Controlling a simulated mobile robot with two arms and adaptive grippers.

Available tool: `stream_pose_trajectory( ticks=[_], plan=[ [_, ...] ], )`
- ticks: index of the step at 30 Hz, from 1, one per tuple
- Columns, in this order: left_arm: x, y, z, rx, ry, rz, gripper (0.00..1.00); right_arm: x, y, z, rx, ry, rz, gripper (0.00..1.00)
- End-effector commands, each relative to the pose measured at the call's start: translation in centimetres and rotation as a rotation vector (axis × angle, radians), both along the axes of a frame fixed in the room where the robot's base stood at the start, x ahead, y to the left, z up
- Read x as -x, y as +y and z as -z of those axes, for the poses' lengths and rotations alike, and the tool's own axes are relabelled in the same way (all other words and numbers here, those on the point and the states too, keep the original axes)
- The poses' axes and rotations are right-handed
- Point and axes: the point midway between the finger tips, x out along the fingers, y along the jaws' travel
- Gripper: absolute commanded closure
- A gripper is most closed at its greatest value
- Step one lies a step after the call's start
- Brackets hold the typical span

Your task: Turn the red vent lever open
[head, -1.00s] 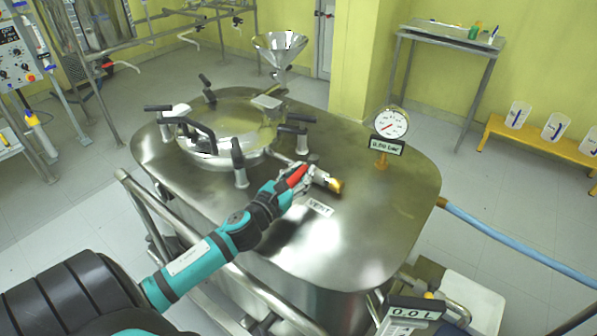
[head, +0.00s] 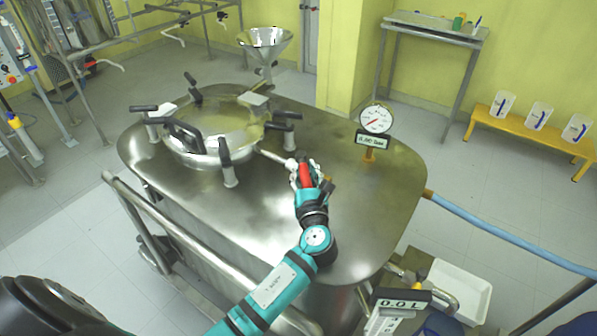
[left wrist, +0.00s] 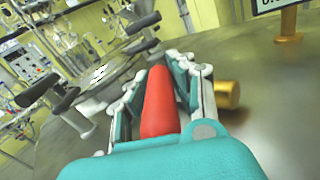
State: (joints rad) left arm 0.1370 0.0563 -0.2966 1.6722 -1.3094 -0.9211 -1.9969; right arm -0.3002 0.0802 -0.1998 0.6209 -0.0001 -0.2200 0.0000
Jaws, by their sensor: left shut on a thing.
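The red vent lever (head: 306,173) stands on the steel reactor lid (head: 255,215), right of the round hatch. In the left wrist view the red lever (left wrist: 160,105) lies lengthwise between both fingers of my left gripper (left wrist: 160,80). My left gripper (head: 307,172) is shut on the lever in the head view. A brass fitting of the vent (left wrist: 228,94) shows just right of the fingers. The lever's pivot is hidden by the gripper. My right gripper is in neither view.
The round hatch (head: 213,130) with several black-handled clamps is left of the lever. A pressure gauge (head: 375,119) stands on the lid to the right. A steel funnel (head: 265,42) rises behind. A rail (head: 180,243) runs along the front side.

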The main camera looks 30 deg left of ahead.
Motion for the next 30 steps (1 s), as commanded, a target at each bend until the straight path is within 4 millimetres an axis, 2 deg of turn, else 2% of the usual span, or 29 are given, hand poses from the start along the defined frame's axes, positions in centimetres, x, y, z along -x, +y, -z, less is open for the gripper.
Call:
stream_pose_trajectory(
  ticks=[18,19,24,30],
  plan=[
    [-0.18,-0.28,0.09,0.000,0.002,-0.049,1.00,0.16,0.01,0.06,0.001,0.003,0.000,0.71],
    [-0.18,-0.28,0.09,0.000,0.002,-0.049,0.77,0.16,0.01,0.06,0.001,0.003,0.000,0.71],
    [-0.17,-0.26,0.09,0.000,0.002,-0.049,0.55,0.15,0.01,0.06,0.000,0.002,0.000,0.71],
    [-0.17,-0.24,0.07,0.000,0.002,-0.050,0.53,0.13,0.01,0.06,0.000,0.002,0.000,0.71]
  ],
)
